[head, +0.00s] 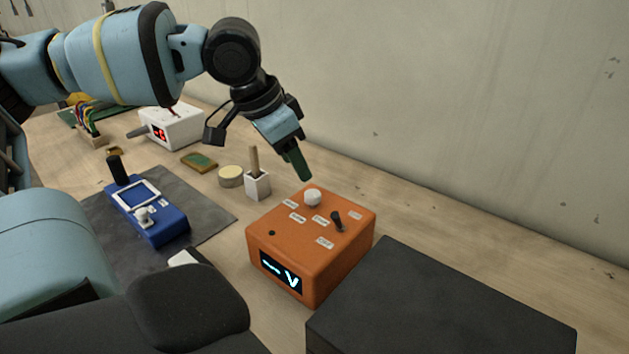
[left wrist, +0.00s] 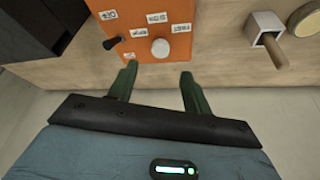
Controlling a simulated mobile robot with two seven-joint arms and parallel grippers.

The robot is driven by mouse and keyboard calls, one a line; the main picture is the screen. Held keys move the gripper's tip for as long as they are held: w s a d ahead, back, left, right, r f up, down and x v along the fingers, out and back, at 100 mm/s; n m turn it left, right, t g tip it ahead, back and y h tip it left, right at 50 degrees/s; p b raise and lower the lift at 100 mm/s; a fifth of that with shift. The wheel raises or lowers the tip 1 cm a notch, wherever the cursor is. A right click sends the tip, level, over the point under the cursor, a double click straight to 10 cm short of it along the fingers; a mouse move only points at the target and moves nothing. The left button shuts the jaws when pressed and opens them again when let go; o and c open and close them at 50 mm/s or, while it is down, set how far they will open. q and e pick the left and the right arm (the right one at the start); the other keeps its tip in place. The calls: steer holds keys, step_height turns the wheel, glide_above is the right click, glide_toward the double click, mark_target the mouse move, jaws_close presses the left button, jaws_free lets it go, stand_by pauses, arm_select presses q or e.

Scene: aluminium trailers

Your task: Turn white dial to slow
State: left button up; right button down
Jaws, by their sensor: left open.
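The white dial (head: 313,197) is a round knob on the top face of an orange box (head: 268,233), toward the box's far edge. A black toggle lever (head: 337,219) stands on the same face. My left gripper (head: 303,176) is above and just behind the dial, with green fingers pointing down at the box. In the left wrist view the fingers are apart and empty, and the dial (left wrist: 160,48) lies beyond the fingertips, roughly between them, not touched. My right gripper is not in view.
A black box (head: 440,300) stands right of the orange box. A white holder (head: 257,185) with a wooden handle and a round tin (head: 231,176) stand to its left. A blue device (head: 150,212) lies on a dark mat (head: 205,205). A wall runs behind the bench.

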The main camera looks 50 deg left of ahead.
mark_target(312, 193)
arm_select(q)
steer(key=b+x, duration=0.1)
steer(key=x, duration=0.6)
steer(key=shift+w+f+b, duration=0.2)
steer(key=shift+f+b, duration=0.15)
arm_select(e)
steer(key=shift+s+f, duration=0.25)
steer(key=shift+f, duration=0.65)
arm_select(q)
steer(key=c, duration=1)
steer(key=shift+o, duration=0.2)
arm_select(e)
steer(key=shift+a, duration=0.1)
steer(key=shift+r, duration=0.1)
